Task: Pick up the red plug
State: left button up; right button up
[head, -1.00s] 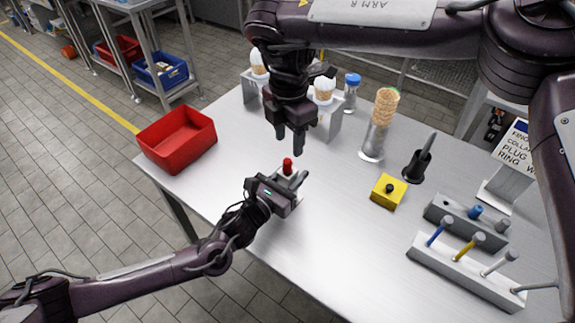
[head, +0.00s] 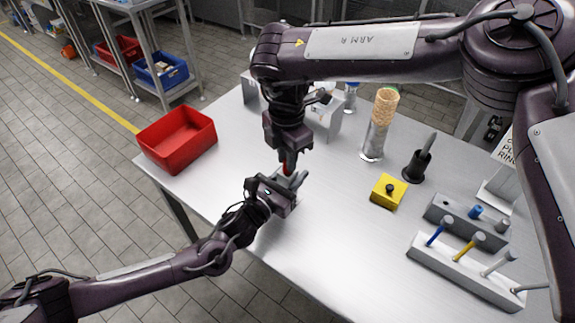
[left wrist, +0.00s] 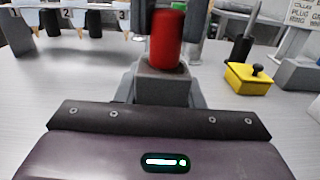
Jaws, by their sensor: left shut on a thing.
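The red plug (left wrist: 167,40) stands upright in the top of a small grey block (left wrist: 165,86) in the left wrist view. In the head view only a sliver of the plug (head: 286,169) shows below my right gripper. My left gripper (head: 297,181) is shut on the grey block, low over the table. My right gripper (head: 289,163) points down from above at the plug. In the left wrist view its dark parts show beside and behind the plug. Whether its jaws touch the plug is hidden.
A red bin (head: 177,139) stands at the table's left corner. A cone stack (head: 382,117), a black holder (head: 418,164), a yellow box (head: 388,191) and a rack of coloured pegs (head: 465,262) stand to the right. The front middle of the table (head: 330,235) is clear.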

grip_shut()
notch_tip(320, 180, up, 10)
dwell(0.4)
pick_arm(q)
jog(key=o, duration=1.2)
